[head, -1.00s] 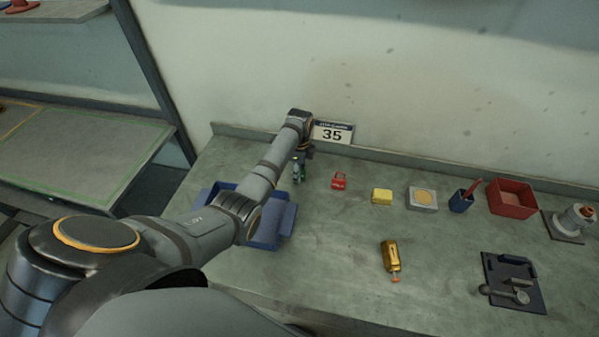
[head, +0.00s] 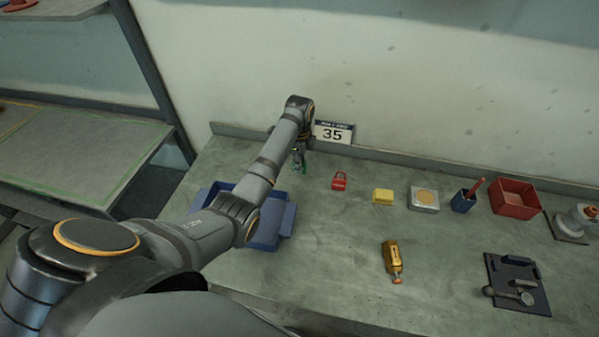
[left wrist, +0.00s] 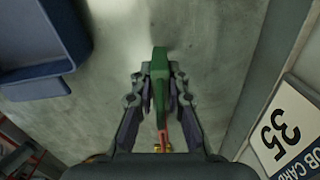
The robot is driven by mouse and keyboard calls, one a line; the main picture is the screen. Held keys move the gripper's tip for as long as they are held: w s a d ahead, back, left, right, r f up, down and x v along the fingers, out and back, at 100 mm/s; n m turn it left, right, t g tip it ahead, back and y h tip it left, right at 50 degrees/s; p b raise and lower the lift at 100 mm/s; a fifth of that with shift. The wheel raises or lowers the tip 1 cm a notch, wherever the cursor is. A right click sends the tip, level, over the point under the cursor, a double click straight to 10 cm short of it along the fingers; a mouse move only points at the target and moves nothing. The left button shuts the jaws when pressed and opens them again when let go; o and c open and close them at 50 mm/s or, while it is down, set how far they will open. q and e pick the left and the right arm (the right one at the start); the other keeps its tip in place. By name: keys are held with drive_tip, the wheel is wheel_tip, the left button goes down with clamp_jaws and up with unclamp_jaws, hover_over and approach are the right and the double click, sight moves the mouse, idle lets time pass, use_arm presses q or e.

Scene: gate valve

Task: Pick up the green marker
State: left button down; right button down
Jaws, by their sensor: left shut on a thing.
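The green marker (left wrist: 159,82) is between the fingers of my left gripper (left wrist: 158,92) in the left wrist view, with a red part showing toward the palm. The gripper is shut on it. In the head view my left gripper (head: 300,160) is at the back left of the bench, in front of the job card. Only a bit of green shows there, and the arm hides part of the marker. I cannot tell exactly how high it is held. My right gripper is not in view.
A blue tray (head: 288,222) lies left, partly behind my arm. The "35" card (head: 333,133) stands by the wall. A red padlock (head: 339,181), yellow block (head: 383,196), blue cup (head: 463,203), red bin (head: 514,198) and brass valve (head: 392,261) stand right. The middle front is clear.

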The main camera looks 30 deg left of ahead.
use_arm(q)
drive_tip(key=s+d+r+p, duration=0.5)
drive_tip(key=s+r+p, duration=0.3)
drive_tip(key=s, duration=0.4)
drive_tip(key=shift+s+d+r+p, duration=0.2)
drive_tip(key=shift+d+r+p, duration=0.2)
drive_tip(key=shift+r, duration=0.2)
